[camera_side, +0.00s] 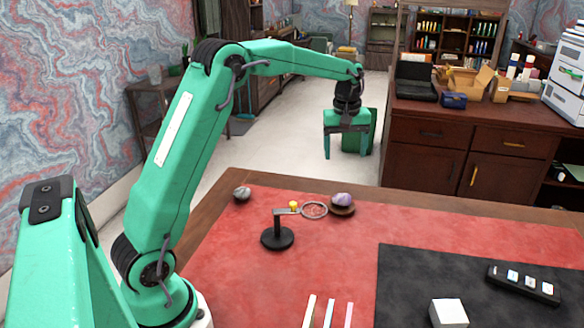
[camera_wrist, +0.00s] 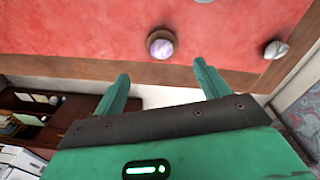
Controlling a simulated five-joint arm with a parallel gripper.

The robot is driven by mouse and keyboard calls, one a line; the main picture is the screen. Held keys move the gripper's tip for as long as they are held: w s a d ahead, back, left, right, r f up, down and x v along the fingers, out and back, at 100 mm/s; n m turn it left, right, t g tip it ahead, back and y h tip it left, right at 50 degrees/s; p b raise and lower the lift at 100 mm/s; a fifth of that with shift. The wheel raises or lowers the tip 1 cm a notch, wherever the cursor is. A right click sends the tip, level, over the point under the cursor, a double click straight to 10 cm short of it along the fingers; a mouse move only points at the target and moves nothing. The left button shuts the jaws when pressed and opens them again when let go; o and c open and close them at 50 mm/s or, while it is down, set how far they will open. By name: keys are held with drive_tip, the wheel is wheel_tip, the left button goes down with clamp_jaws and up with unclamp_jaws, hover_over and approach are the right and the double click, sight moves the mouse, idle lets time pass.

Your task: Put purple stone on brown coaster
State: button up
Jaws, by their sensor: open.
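The purple stone (camera_side: 342,199) rests on the small round brown coaster (camera_side: 343,211) at the far edge of the red mat. In the wrist view the stone (camera_wrist: 163,47) sits inside the coaster's brown rim (camera_wrist: 161,32). My gripper (camera_side: 348,151) is open and empty, raised well above the desk near its far edge. In the wrist view my gripper's fingers (camera_wrist: 161,70) are spread apart, with the stone and coaster beyond them and nothing between them.
A grey stone (camera_side: 242,193) lies at the far left of the desk. A black stand with a ring (camera_side: 278,238) is left of the coaster. A black mat (camera_side: 420,280) at right holds a white cube (camera_side: 448,314) and a black remote-like strip (camera_side: 524,284). Pale sticks lie in front.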

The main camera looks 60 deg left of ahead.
drive_tip(key=s+d+r+m+t, duration=0.1)
drive_tip(key=s+d+r+m, duration=0.25)
drive_tip(key=s, duration=0.45)
drive_tip(key=s+d+r+m+t, duration=0.1)
drive_tip(key=s+d+r+m, duration=0.2)
drive_tip(key=s+d+r, duration=0.3)
drive_tip(key=s+d+f+m+t, duration=0.1)
drive_tip(key=s+f+m, duration=0.1)
drive_tip(key=s, duration=0.6)
drive_tip(key=s+d+f+m+t, duration=0.1)
drive_tip(key=s+d+f+m, duration=0.1)
drive_tip(key=s, duration=0.6)
drive_tip(key=shift+d+f+m+t, duration=0.2)
drive_tip(key=shift+f+m+t, duration=0.25)
drive_tip(key=shift+m, duration=0.5)
